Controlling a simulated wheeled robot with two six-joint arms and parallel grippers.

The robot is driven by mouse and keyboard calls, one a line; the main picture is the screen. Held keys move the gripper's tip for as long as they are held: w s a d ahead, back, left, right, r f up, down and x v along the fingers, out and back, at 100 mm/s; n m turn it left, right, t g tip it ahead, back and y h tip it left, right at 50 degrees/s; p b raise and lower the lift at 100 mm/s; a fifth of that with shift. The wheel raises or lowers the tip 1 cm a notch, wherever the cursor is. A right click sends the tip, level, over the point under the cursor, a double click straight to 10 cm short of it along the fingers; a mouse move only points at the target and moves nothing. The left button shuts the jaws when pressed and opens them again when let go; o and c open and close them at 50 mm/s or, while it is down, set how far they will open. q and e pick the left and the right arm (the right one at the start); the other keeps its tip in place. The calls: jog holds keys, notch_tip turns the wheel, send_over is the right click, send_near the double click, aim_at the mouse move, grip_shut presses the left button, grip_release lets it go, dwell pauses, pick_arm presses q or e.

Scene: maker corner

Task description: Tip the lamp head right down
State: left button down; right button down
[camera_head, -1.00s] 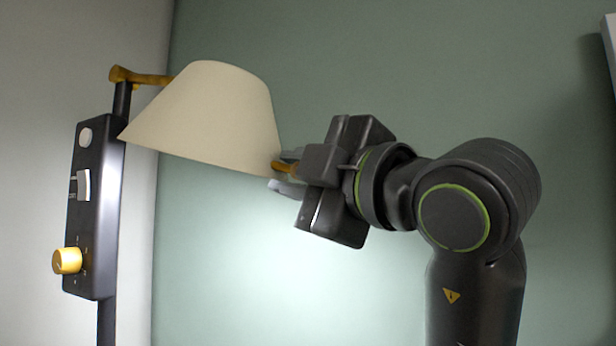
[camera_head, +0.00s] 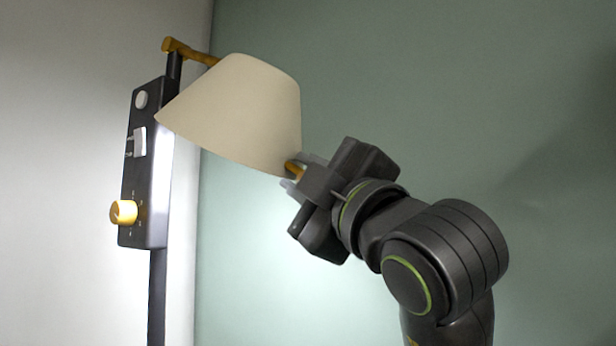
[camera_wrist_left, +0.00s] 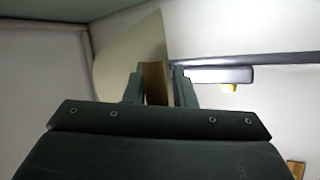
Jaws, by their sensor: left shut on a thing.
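The lamp head (camera_head: 235,112) is a cream cone shade hung from a mustard arm (camera_head: 192,54) at the top of a dark post. It is tilted, with its right rim lower than its left. A small mustard handle (camera_head: 293,170) sticks out at its lower right rim. My left gripper (camera_head: 296,176) is shut on this handle. In the left wrist view the handle (camera_wrist_left: 156,84) lies between the two fingers, with the shade (camera_wrist_left: 130,52) behind it. The handle's far end is hidden. My right gripper is in neither view.
A dark control panel (camera_head: 146,165) on the lamp post carries a yellow knob (camera_head: 124,212), a white switch (camera_head: 139,142) and a round white button (camera_head: 141,99). Walls stand behind. The space right of the shade, above my arm, is clear.

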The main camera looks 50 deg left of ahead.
pick_arm(q)
jog(key=shift+f, duration=0.15)
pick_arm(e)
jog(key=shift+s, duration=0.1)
pick_arm(q)
jog(key=c, duration=1.5)
grip_release()
jog(key=shift+c, duration=0.2)
jog(key=shift+o, duration=1.1)
jog(key=shift+a+f, duration=0.1)
jog(key=shift+a, duration=0.2)
jog(key=shift+d, duration=0.2)
jog(key=shift+d+f+b, duration=0.35)
jog(key=shift+d, duration=0.15)
jog(key=b+v, duration=0.7)
jog(key=v, duration=0.9)
jog(key=shift+r, duration=0.2)
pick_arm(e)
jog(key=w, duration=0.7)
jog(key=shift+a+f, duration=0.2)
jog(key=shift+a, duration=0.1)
